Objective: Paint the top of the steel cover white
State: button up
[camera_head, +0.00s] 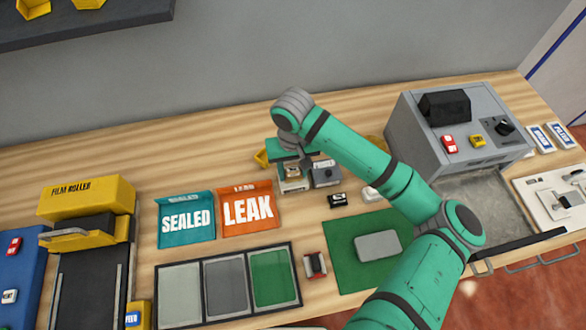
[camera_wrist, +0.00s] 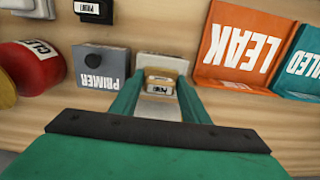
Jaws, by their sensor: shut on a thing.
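The steel cover (camera_head: 378,245) is a light grey rounded plate lying flat on a green mat (camera_head: 345,272), to the right of the middle in the head view. My gripper (camera_head: 291,168) is behind the mat and to the left, well apart from the cover. In the wrist view my gripper (camera_wrist: 158,88) has its two green fingers around a small pale block (camera_wrist: 160,65) with a cream and yellowish front. It is shut on this block, whose label I cannot read. The block also shows under the gripper in the head view (camera_head: 293,184). Whether it is lifted is unclear.
A grey PRIMER block (camera_wrist: 100,67) stands close beside the held block. The orange LEAK bin (camera_head: 248,210) and teal SEALED bin (camera_head: 186,219) stand left. A grey machine (camera_head: 415,130) stands right. A three-panel tray (camera_head: 228,286) lies in front.

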dwell(0.3)
jog(key=o, duration=1.6)
jog(key=shift+d+r, duration=0.1)
jog(key=shift+r, duration=2.95)
jog(key=shift+c, duration=0.3)
jog(key=shift+o, duration=0.4)
jog(key=shift+r, duration=0.75)
grip_shut()
